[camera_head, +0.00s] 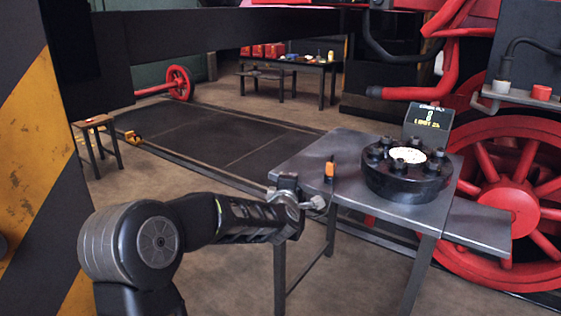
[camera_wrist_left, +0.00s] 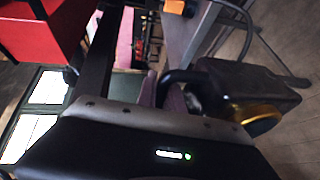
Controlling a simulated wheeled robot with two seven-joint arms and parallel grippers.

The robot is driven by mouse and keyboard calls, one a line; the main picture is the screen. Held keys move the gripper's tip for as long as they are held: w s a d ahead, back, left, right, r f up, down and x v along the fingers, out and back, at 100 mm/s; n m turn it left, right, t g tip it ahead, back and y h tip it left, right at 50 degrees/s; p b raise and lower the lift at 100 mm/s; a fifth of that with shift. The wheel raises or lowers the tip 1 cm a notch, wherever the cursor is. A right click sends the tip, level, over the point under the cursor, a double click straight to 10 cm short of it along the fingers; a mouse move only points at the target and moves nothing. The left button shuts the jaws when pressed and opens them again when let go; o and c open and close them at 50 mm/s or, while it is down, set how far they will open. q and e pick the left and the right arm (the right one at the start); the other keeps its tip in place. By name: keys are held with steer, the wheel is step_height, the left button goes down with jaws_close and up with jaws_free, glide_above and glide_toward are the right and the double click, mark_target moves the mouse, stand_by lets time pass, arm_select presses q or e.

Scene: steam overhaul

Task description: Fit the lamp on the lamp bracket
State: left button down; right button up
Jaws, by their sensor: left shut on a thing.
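My left arm comes in from the left in the head view, and its gripper (camera_head: 300,196) is in the air by the near left corner of the steel table. In the left wrist view the left gripper (camera_wrist_left: 165,92) is shut on the dark handle of the lamp (camera_wrist_left: 255,82). The lamp has a dark boxy body and a round brass-coloured ring, and it hangs tilted to the right of the fingers. I cannot make out the lamp in the head view. I cannot pick out the lamp bracket with certainty in either view. My right gripper is not in view.
The steel table (camera_head: 320,160) holds a round black bolted part (camera_head: 405,178), a small display (camera_head: 428,121) and an upright orange-topped item (camera_head: 329,172). A red spoked wheel (camera_head: 510,205) stands right behind it. A stool (camera_head: 95,124) and a workbench (camera_head: 290,64) are farther back.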

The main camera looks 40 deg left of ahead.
arm_select(q)
steer(key=s+d+f+m+h, duration=0.1)
steer(key=d+f+m+h, duration=0.1)
steer(key=d+f, duration=0.3)
steer(key=s+d+f+m+t+h, duration=0.1)
steer(key=s+d+f+m+h, duration=0.1)
steer(key=d, duration=1.1)
steer(key=s+d+f+m+t+h, duration=0.1)
steer(key=d+f+h, duration=0.3)
steer(key=d+f, duration=0.3)
steer(key=shift+s+d+f+m, duration=0.3)
steer(key=shift+s+d+m, duration=0.1)
steer(key=shift+d, duration=0.7)
steer(key=shift+w, duration=0.1)
